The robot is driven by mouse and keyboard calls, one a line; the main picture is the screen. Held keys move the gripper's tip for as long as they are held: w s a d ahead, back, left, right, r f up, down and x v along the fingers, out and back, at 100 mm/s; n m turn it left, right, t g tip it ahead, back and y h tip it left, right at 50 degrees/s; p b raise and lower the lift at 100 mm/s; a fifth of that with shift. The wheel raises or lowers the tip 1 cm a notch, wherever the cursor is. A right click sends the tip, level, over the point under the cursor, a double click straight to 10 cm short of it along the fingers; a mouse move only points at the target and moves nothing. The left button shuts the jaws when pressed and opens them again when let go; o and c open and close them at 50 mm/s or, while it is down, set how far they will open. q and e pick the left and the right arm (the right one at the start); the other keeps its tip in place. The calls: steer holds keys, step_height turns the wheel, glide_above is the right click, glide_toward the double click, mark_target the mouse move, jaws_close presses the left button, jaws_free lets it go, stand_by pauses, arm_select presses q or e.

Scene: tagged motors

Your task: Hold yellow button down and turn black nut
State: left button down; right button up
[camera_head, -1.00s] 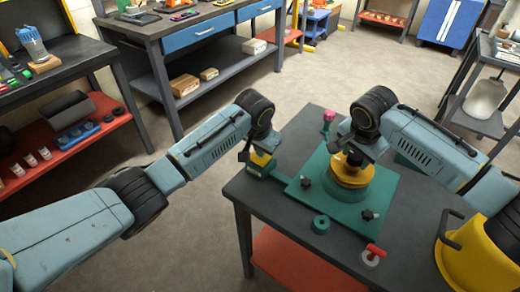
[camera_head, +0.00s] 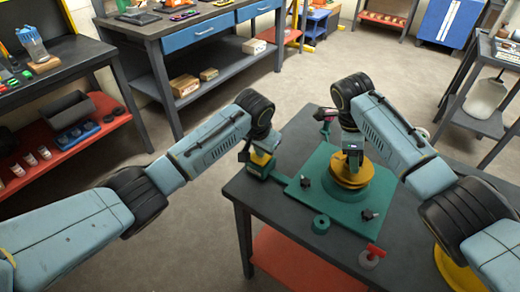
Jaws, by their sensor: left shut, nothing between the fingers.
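A yellow button (camera_head: 260,158) sits on a small green box (camera_head: 259,171) at the left end of the green plate. My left gripper (camera_head: 250,155) is shut and empty, with its tip down at the button; I cannot tell how far the button is pressed. A yellow stepped disc (camera_head: 351,175) stands on a round green base (camera_head: 350,190) on the plate. My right gripper (camera_head: 353,165) points down at the top of this disc. The black nut is not clearly visible; the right gripper covers the disc's top. I cannot tell whether the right fingers are closed on anything.
The green plate (camera_head: 325,208) lies on a dark table (camera_head: 270,208) and carries dark clamp knobs (camera_head: 369,214). A green ring (camera_head: 321,224) and a red-handled part (camera_head: 372,256) lie near the front edge. A red knob (camera_head: 325,114) stands at the back.

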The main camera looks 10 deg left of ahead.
steer(key=shift+o, duration=0.7)
steer(key=shift+f, duration=0.15)
steer(key=n+t, duration=0.1)
steer(key=n, duration=0.2)
steer(key=shift+s+n, duration=0.1)
steer(key=shift+n, duration=0.2)
steer(key=n+y, duration=0.1)
steer(key=n, duration=0.3)
steer(key=shift+t, duration=0.4)
steer(key=n+y, duration=0.1)
steer(key=n, duration=0.3)
steer(key=shift+s+d, duration=0.1)
steer(key=shift+d, duration=0.05)
steer(key=n+y, duration=0.1)
steer(key=n, duration=0.2)
steer(key=shift+t, duration=0.3)
steer(key=shift+f, duration=0.15)
